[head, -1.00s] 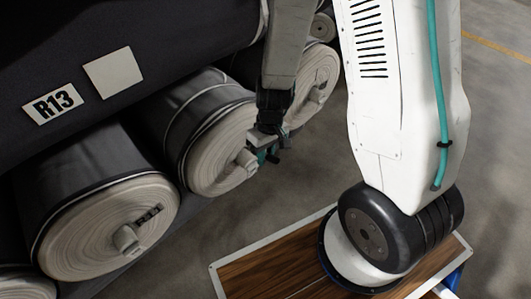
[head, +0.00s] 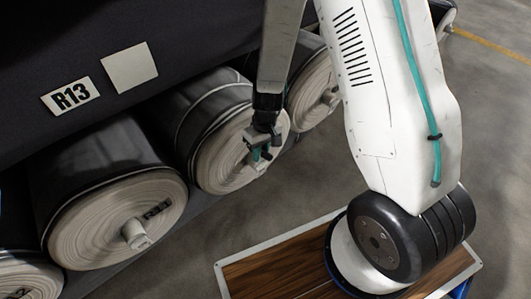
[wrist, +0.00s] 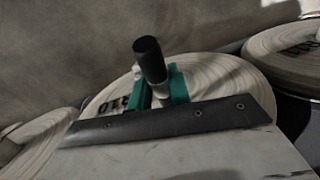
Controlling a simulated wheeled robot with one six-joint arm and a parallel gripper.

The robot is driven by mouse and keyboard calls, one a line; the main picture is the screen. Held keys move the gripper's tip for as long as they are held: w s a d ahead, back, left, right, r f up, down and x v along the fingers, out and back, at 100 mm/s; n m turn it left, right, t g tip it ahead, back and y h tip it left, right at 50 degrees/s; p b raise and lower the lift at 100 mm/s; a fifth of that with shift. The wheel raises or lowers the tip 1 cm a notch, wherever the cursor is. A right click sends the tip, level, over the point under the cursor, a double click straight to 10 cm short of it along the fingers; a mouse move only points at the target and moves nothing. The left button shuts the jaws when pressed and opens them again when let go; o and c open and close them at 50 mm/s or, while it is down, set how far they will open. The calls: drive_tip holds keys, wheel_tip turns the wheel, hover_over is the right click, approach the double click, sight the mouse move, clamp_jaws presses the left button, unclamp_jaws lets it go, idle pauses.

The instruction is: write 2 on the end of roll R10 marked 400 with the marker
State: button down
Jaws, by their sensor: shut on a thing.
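Roll R10 (head: 215,165) is the middle grey roll of the lower row in the head view, its pale spiral end facing the aisle. In the wrist view its end (wrist: 215,85) lies behind my gripper, with part of the black R10 print showing at left. No 400 mark can be read. My gripper (head: 262,150) is in front of the right part of this end. In the wrist view its teal fingers (wrist: 160,88) are shut on the black marker (wrist: 149,58). I cannot tell whether the marker tip touches the end.
Another roll end (head: 105,230) with a core stub is at left, and one (head: 312,95) is behind my arm. Bare concrete floor (head: 490,120) lies at right.

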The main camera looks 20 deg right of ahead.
wheel_tip(320, 180, up, 6)
drive_tip(key=shift+f, duration=0.25)
drive_tip(key=shift+s+d+f, duration=0.15)
drive_tip(key=shift+s+f, duration=0.2)
drive_tip(key=shift+f, duration=0.1)
idle(1.3)
drive_tip(key=shift+w+a, duration=0.2)
drive_tip(key=shift+w, duration=0.35)
idle(1.8)
drive_tip(key=shift+w+d+r, duration=0.15)
drive_tip(key=shift+d+r, duration=0.3)
drive_tip(key=shift+r, duration=0.05)
idle(0.6)
drive_tip(key=shift+d, duration=0.1)
drive_tip(key=shift+w+d, duration=0.1)
drive_tip(key=shift+d, duration=0.2)
